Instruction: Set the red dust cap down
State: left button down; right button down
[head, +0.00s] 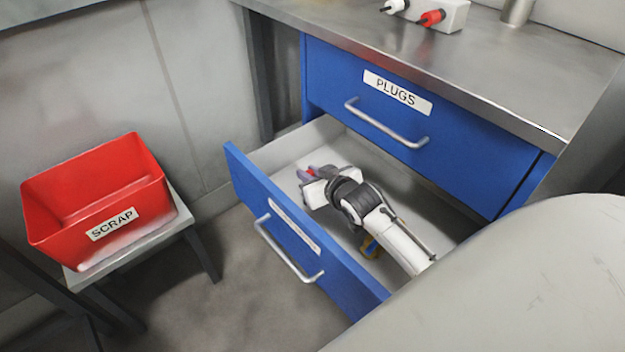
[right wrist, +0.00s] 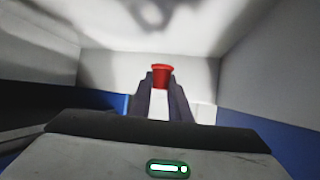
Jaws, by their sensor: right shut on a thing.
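The red dust cap (right wrist: 162,75) is between the fingertips of my right gripper (right wrist: 161,85) in the right wrist view. In the head view my right gripper (head: 308,175) is inside the open lower drawer (head: 290,150), near its far left corner, and a bit of red shows at its fingertips. It is shut on the cap. I cannot tell whether the cap touches the drawer floor. My left gripper is not in view.
The upper blue drawer (head: 420,122) labelled PLUGS is closed. A red SCRAP bin (head: 95,200) stands on a small stand (head: 190,215) at the left. A block with a white and a red plug (head: 432,17) sits on the metal bench top (head: 520,75).

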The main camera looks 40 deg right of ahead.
notch_tip(320, 180, down, 3)
jog(key=shift+r+b, duration=0.1)
jog(key=shift+b, duration=0.4)
jog(key=shift+f, duration=0.3)
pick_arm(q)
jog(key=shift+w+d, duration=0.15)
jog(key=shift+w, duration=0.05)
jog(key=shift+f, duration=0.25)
pick_arm(e)
jog(key=shift+f, duration=0.55)
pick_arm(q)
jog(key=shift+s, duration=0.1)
pick_arm(e)
jog(key=c, duration=1.6)
grip_release()
jog(key=shift+c, duration=0.2)
jog(key=shift+r, duration=0.15)
